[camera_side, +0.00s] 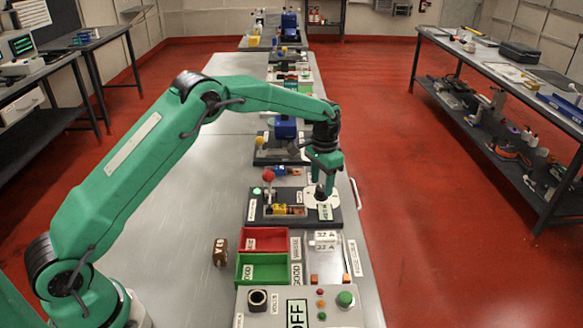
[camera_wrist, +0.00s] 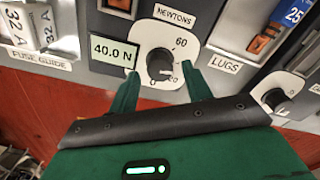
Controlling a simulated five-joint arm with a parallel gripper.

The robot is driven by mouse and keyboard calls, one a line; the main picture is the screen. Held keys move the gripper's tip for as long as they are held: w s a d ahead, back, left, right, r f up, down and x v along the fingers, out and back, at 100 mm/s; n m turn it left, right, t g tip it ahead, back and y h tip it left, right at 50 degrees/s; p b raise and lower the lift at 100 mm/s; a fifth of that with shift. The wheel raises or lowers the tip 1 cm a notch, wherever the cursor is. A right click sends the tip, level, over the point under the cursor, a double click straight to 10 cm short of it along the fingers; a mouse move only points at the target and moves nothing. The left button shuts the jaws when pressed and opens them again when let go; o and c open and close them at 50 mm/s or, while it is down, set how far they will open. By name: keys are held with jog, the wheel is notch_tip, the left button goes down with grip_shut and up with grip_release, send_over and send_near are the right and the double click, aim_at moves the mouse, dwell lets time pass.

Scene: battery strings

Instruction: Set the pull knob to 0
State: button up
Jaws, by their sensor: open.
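A black round knob (camera_wrist: 158,66) sits on a white dial plate labelled NEWTONS, with 60 and 20 among its readable marks. A small display (camera_wrist: 114,51) beside it reads 40.0 N. My gripper (camera_wrist: 161,80) is open, with one green finger on each side of the knob's near part. I cannot tell whether the fingers touch it. In the side view my gripper (camera_side: 322,188) points down over the white dial plate (camera_side: 312,203) on a dark base, and hides most of the knob.
A second black knob (camera_wrist: 275,98) is at the right, past the LUGS label (camera_wrist: 224,65). A red-ball lever (camera_side: 268,176) stands left of my gripper. A red bin (camera_side: 264,240) and green bin (camera_side: 263,268) lie nearer the camera. Bare bench (camera_side: 180,190) is free at the left.

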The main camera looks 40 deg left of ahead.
jog(key=shift+f, duration=0.85)
jog(key=c, duration=0.8)
